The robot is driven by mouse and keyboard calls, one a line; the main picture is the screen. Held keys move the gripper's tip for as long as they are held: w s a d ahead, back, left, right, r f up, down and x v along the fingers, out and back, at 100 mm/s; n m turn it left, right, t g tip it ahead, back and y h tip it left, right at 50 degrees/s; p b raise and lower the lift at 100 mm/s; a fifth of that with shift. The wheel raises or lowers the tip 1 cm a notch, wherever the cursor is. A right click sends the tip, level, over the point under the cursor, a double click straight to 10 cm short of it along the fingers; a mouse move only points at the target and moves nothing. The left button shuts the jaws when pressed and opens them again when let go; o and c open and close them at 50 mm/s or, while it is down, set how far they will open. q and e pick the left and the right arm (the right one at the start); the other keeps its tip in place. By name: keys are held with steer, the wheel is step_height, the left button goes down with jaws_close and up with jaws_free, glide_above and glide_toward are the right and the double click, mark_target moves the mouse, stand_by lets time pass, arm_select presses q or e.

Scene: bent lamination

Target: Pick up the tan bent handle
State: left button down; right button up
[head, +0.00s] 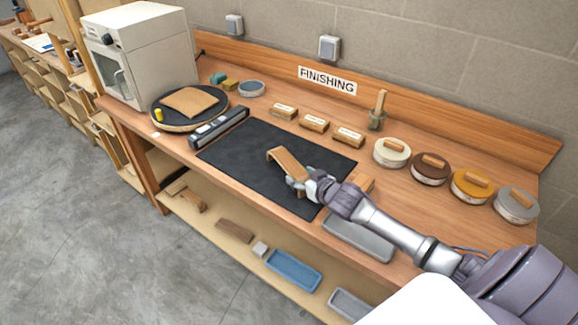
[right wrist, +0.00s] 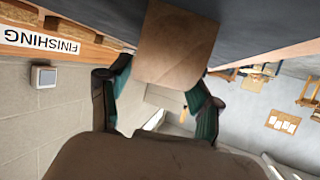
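The tan bent handle (head: 288,161) is a curved wooden strip over the black mat (head: 243,150), with its bent end toward the left. My right gripper (head: 304,184) is at the handle's near right end. In the right wrist view the handle (right wrist: 176,42) sits between the teal finger pads, which appear to touch its two side edges, so the right gripper (right wrist: 162,92) looks shut on it. Whether the handle is clear of the mat is hard to tell. My left gripper is not in view.
A long dark bar (head: 219,128) lies at the mat's left edge. A round board with a tan sheet (head: 189,102) and a white oven (head: 140,52) stand farther left. Several round tins, including a cream one (head: 391,153), line the right. A grey tray (head: 358,237) is at the front.

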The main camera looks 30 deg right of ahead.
steer(key=c, duration=0.6)
steer(key=shift+c, duration=0.2)
steer(key=shift+r, duration=0.15)
steer(key=shift+w+r, duration=0.1)
steer(key=shift+r, duration=0.45)
step_height(320, 180, up, 3)
steer(key=shift+f+b, duration=0.15)
steer(key=shift+b, duration=0.4)
steer(key=s+d+r+b, duration=0.1)
steer(key=s+d+r, duration=0.6)
steer(key=s+d, duration=0.1)
steer(key=shift+s, duration=0.35)
